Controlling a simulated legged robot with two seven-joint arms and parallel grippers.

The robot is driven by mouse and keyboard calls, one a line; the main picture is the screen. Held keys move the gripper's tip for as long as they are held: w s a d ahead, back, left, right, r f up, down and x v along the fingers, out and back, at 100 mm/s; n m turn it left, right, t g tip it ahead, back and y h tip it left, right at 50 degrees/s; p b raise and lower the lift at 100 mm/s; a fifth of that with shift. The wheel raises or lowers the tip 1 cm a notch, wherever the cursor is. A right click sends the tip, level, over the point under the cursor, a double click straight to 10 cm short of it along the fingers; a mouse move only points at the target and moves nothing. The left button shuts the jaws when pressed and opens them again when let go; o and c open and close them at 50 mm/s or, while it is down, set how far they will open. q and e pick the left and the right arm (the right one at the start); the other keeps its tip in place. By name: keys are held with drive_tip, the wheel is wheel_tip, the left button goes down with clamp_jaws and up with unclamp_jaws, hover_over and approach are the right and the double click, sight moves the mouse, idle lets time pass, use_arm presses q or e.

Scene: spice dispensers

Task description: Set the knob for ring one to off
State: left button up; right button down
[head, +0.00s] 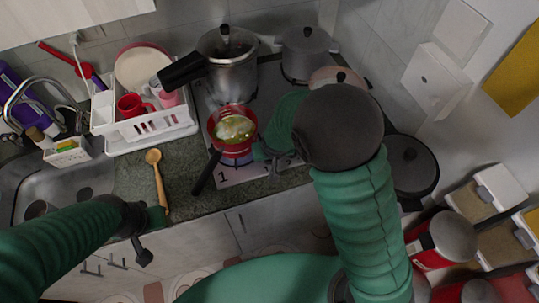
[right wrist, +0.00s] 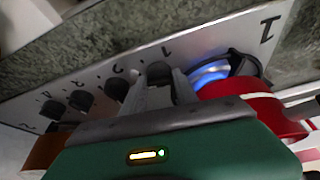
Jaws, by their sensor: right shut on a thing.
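The stove's silver control panel (right wrist: 100,72) crosses the right wrist view, with several dark knobs in a row. The knob beside the small "1" (right wrist: 158,70) sits between the two fingers of my right gripper (right wrist: 158,90), which is shut on it. A blue flame (right wrist: 210,72) burns beside it, under a red pan (right wrist: 250,92). In the head view, the red pan (head: 232,147) holds food on the cooktop (head: 285,97); my right arm hides most of the knobs. My left gripper (head: 143,255) hangs in front of the counter, its jaws unclear.
The pan's black handle (head: 206,173) points toward the counter edge. A steel pressure cooker (head: 230,75) and other pots stand behind. A wooden spoon (head: 157,183) lies on the counter (head: 187,180). A white dish rack (head: 150,135) and a sink (head: 62,183) are left.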

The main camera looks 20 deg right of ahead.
drive_tip(key=shift+d+f+n+y+b, duration=0.15)
drive_tip(key=shift+n+y+b, duration=0.4)
drive_tip(key=shift+n, duration=0.55)
drive_tip(key=shift+n+y, duration=0.25)
drive_tip(key=shift+n, duration=0.55)
drive_tip(key=shift+r+n, duration=0.25)
drive_tip(key=shift+n, duration=0.25)
drive_tip(key=n+g+y+p, duration=0.1)
drive_tip(key=n+p, duration=0.2)
drive_tip(key=n+y+p, duration=0.1)
drive_tip(key=n+p, duration=0.2)
drive_tip(key=p, duration=0.1)
drive_tip(key=shift+w+d+r+g, duration=0.1)
drive_tip(key=shift+w+r+g, duration=0.05)
drive_tip(key=shift+g, duration=0.25)
drive_tip(key=n+p, duration=0.2)
drive_tip(key=shift+n+g+y, duration=0.4)
drive_tip(key=shift+w+d+f+n+g+p, duration=0.1)
drive_tip(key=shift+f+n+g+p, duration=0.15)
drive_tip(key=shift+n, duration=0.35)
drive_tip(key=shift+n+g+p, duration=0.15)
drive_tip(key=shift+n+p, duration=0.2)
drive_tip(key=shift+n, duration=0.25)
